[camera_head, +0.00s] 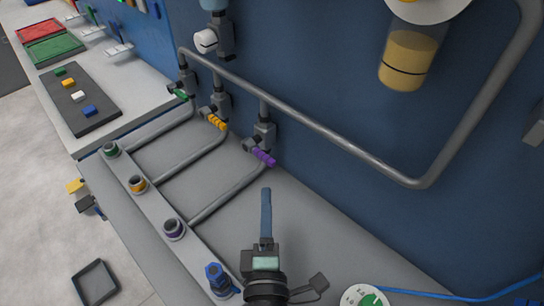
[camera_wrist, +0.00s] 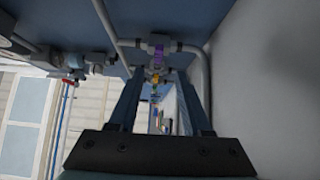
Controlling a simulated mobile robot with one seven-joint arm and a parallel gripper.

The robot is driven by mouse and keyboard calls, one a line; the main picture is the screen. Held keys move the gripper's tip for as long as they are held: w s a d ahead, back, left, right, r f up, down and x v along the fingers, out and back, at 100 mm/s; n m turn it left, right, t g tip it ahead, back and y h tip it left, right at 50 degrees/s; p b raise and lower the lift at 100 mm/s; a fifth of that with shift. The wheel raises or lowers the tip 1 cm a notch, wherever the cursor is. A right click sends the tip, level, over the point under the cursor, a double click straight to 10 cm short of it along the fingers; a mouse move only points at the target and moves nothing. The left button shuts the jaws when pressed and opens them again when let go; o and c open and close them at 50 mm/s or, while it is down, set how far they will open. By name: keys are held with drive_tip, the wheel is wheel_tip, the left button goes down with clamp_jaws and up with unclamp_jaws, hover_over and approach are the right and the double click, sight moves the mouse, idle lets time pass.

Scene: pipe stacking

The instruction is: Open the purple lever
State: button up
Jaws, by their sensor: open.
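The purple lever (camera_head: 262,157) sits on a dark valve on the rightmost vertical branch of the grey pipework. It also shows in the wrist view (camera_wrist: 159,52), ahead of the fingertips and roughly centred between them. My gripper (camera_head: 266,192) is in front of the lever, just below it in the head view, with a visible gap. In the wrist view my gripper (camera_wrist: 160,75) has its two blue fingers spread apart with nothing held between them.
A yellow lever (camera_head: 216,122) and a green lever (camera_head: 179,94) sit on valves farther left. A long grey pipe (camera_head: 320,127) runs along the blue wall. Collared ports (camera_head: 174,229) line the bench's front edge. A yellow-filled container (camera_head: 408,62) hangs at upper right.

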sight(265, 162)
drive_tip(key=w, duration=1.2)
drive_tip(key=shift+r, duration=0.1)
clamp_jaws()
drive_tip(key=shift+a, duration=0.1)
idle(1.0)
